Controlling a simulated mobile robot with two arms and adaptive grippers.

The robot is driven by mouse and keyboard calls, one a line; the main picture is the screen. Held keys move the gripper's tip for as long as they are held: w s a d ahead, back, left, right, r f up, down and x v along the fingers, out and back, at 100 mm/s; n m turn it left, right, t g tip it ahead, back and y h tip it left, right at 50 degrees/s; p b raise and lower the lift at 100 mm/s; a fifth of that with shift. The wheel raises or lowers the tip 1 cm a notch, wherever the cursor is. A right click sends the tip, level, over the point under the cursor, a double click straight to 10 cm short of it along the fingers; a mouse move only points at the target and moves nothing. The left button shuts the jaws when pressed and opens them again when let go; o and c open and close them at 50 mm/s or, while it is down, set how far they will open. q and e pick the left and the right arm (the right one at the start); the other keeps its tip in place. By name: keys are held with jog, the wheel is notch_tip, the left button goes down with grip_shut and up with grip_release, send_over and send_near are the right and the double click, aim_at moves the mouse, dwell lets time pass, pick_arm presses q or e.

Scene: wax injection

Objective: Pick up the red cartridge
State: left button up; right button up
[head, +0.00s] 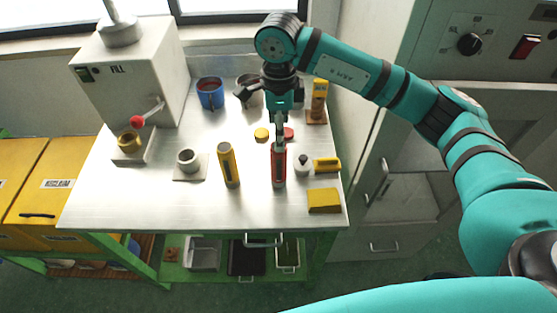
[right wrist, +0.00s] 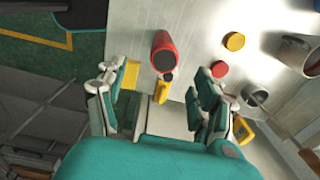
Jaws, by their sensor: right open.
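The red cartridge (head: 279,167) stands upright near the front of the metal table in the head view, right of a yellow cartridge (head: 228,165). In the right wrist view the red cartridge (right wrist: 162,48) shows end-on, beyond the space between the fingers. My right gripper (head: 280,128) reaches down from above, behind the cartridge's top in the picture. In the right wrist view its fingers (right wrist: 158,100) are spread apart with nothing held. I cannot tell the exact gap to the cartridge. My left gripper is not in view.
Close by are a small white bottle (head: 303,166), a yellow tool (head: 327,164), a yellow block (head: 324,200), a yellow lid (head: 261,134) and a red lid (head: 288,133). A blue mug (head: 210,93) and a filling machine (head: 128,75) stand farther back. The middle-left tabletop is partly free.

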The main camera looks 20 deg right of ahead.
aim_at(278, 158)
jog(key=f, duration=0.2)
jog(key=f+p, duration=0.1)
jog(key=shift+w+f, duration=0.25)
jog(key=shift+f, duration=0.15)
notch_tip(278, 158, down, 3)
jog(key=shift+p, duration=0.65)
notch_tip(278, 158, down, 4)
jog(key=shift+d+r+p, duration=0.1)
jog(key=shift+r+p, duration=0.05)
jog(key=shift+p, duration=0.9)
jog(key=shift+f, duration=0.5)
jog(key=shift+w, duration=0.1)
jog(key=c, duration=1.4)
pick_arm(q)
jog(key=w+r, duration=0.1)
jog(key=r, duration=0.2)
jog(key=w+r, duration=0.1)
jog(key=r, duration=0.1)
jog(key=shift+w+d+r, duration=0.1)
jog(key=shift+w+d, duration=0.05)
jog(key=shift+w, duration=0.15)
pick_arm(e)
jog(key=shift+r, duration=0.1)
